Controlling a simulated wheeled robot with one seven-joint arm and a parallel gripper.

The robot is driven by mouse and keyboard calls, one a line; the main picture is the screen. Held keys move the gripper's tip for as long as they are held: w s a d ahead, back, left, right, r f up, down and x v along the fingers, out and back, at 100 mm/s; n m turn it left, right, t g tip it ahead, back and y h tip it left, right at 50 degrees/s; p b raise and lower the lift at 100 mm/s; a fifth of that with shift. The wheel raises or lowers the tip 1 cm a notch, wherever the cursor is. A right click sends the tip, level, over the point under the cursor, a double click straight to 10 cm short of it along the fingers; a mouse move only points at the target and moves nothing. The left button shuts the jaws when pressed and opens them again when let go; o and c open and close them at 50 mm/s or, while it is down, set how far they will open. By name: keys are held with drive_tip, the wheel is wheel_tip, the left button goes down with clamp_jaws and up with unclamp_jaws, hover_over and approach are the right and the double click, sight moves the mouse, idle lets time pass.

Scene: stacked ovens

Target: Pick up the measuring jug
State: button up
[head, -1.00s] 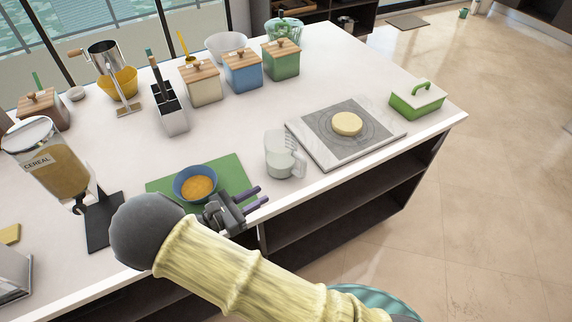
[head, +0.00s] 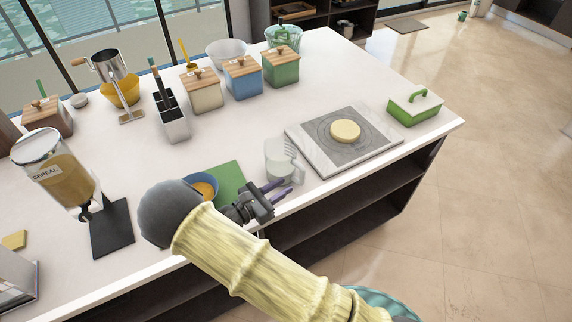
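The measuring jug (head: 277,160) is clear with a pale handle and stands upright on the white counter, left of the marble board. My gripper (head: 279,191) is just in front of the jug, near the counter's front edge. Its two purple fingers are apart with nothing seen between them, and they point right, toward the jug's lower part. I cannot tell whether a finger touches the jug.
A blue bowl (head: 204,187) with orange contents sits on a green mat (head: 232,178), partly behind my arm. A marble board (head: 374,155) with a round of dough (head: 345,131) is right of the jug. A cereal dispenser (head: 60,175) stands left. Canisters line the back.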

sight(302, 183)
drive_tip(key=shift+p+x, duration=0.3)
drive_tip(key=shift+x, duration=1.25)
drive_tip(key=shift+w+d+r+p, duration=0.15)
drive_tip(key=shift+w+d+p, duration=0.1)
drive_tip(key=shift+d+p, duration=0.1)
drive_tip(key=p+x, duration=0.2)
drive_tip(key=x, duration=0.1)
drive_tip(key=shift+w+d, duration=0.15)
drive_tip(key=shift+w, duration=0.15)
drive_tip(key=shift+w+d, duration=0.2)
drive_tip(key=shift+d, duration=0.1)
drive_tip(key=shift+s, duration=0.1)
drive_tip(key=shift+c, duration=0.4)
